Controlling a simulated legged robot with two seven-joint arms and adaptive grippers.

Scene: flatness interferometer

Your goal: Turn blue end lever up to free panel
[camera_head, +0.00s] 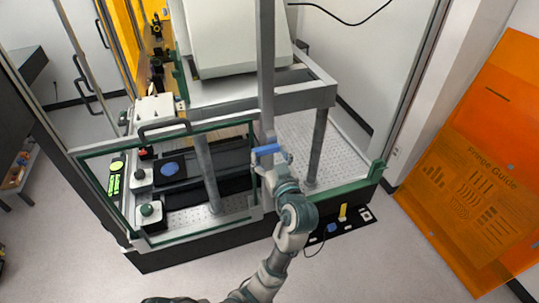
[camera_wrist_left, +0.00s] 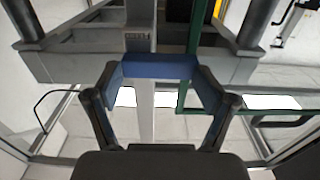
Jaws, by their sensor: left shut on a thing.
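The blue end lever (camera_head: 268,149) sits at the foot of the grey upright post, near the right end of the green-framed panel (camera_head: 100,152). My left gripper (camera_head: 271,160) reaches up to it from below and is shut on it. In the left wrist view the lever's blue bar (camera_wrist_left: 158,66) spans between the two dark fingers of my left gripper (camera_wrist_left: 160,95). Part of the lever is hidden by the fingers. A green frame edge (camera_wrist_left: 190,60) runs just right of the lever there. My right gripper is not in view.
Grey posts and a heavy crossbeam (camera_head: 290,97) stand close behind the lever. A dark handle (camera_head: 165,127) sits on the panel's top edge. Orange guide sheets (camera_head: 480,170) stand at the right. Open floor (camera_head: 390,260) lies in front.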

